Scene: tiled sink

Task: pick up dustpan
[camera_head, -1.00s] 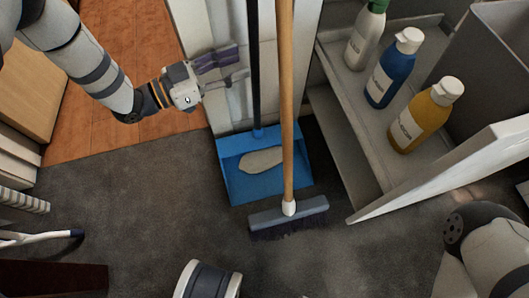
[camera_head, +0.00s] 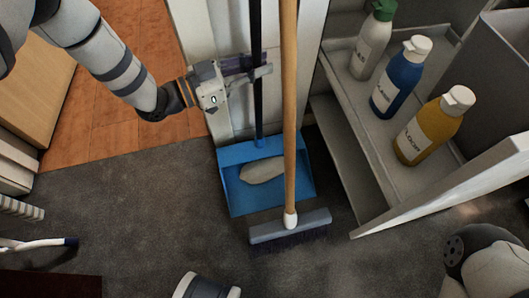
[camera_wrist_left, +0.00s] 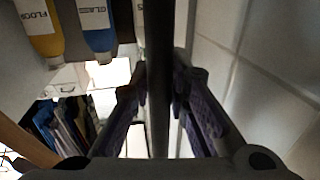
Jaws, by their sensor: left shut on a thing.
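The blue dustpan (camera_head: 240,200) stands on the dark floor mat, its long black handle rising against the white panel. A pale patch shows on its pan. My left gripper (camera_head: 256,67) is shut on the handle, well above the pan. In the left wrist view the dark dustpan handle (camera_wrist_left: 158,70) runs upright between the purple finger pads. My right gripper is out of view.
A broom (camera_head: 289,130) with a wooden stick stands just right of and in front of the dustpan handle. A grey shelf holds a white-green bottle (camera_head: 372,45), a blue bottle (camera_head: 396,85) and a yellow bottle (camera_head: 428,135) to the right.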

